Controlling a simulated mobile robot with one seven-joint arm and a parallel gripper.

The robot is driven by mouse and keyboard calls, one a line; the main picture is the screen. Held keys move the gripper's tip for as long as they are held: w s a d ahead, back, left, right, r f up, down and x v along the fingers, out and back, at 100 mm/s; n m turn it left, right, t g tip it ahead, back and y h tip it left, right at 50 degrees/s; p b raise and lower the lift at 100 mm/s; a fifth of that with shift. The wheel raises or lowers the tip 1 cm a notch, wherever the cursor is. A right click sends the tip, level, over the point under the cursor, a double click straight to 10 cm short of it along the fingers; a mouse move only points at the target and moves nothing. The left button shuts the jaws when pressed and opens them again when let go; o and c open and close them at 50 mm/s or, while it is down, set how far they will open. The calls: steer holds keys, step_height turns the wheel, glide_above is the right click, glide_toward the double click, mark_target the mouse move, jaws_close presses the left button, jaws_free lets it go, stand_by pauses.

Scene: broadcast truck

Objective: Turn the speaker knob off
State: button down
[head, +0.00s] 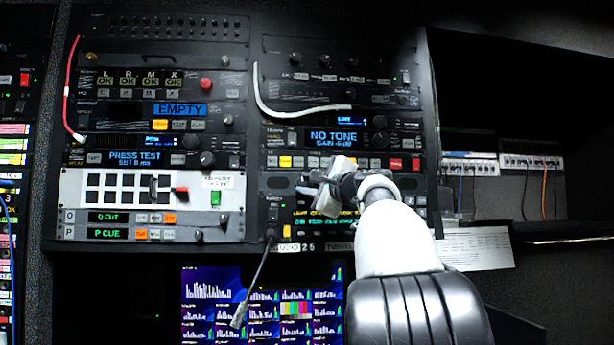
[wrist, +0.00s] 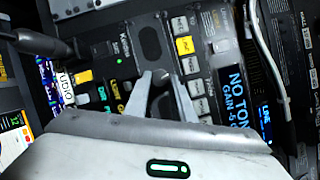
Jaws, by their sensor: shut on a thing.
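The speaker knob (wrist: 161,75) is a small, dark round knob in the wrist view, on a black panel beside an oval speaker grille. My gripper (wrist: 160,82) has its two pale fingers around the knob, one on each side, closed on it. In the head view my gripper (head: 312,186) reaches from the lower right to the panel below the NO TONE display (head: 336,137). There it hides the knob. The direction the knob points cannot be made out.
A row of white, yellow and red buttons (head: 345,162) runs just above my gripper. A black cable (head: 262,270) hangs from a jack at lower left. A pale cable (head: 285,112) loops above. A multi-screen monitor (head: 260,305) is below. A dark shelf recess (head: 545,220) lies right.

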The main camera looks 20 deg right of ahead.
steer(key=n+p, duration=0.1)
steer(key=r+n+g+p, duration=0.1)
steer(key=n, duration=0.1)
steer(key=shift+d, duration=0.1)
steer(key=n+p, duration=0.2)
steer(key=n+g+p, duration=0.1)
steer(key=n+p, duration=0.1)
steer(key=shift+r+g, duration=0.15)
steer(key=shift+g, duration=0.15)
steer(key=n+p, duration=0.1)
steer(key=n+g+h+p, duration=0.1)
steer(key=n+p, duration=0.1)
steer(key=n+g+h+p, duration=0.1)
steer(key=p, duration=0.1)
steer(key=shift+a+r+n, duration=0.25)
steer(key=shift+a+n, duration=0.05)
steer(key=shift+n, duration=0.1)
steer(key=n+h+p, duration=0.1)
steer(key=n, duration=0.1)
steer(key=n+g+h+p, duration=0.1)
steer(key=shift+w+a+n, duration=0.15)
steer(key=shift+a+n, duration=0.15)
steer(key=shift+n, duration=0.1)
steer(key=n+h, duration=0.1)
steer(key=n+g+h, duration=0.1)
steer(key=n+h, duration=0.1)
steer(key=shift+a+f+n, duration=0.15)
steer(key=shift+a+n, duration=0.05)
steer(key=shift+n, duration=0.1)
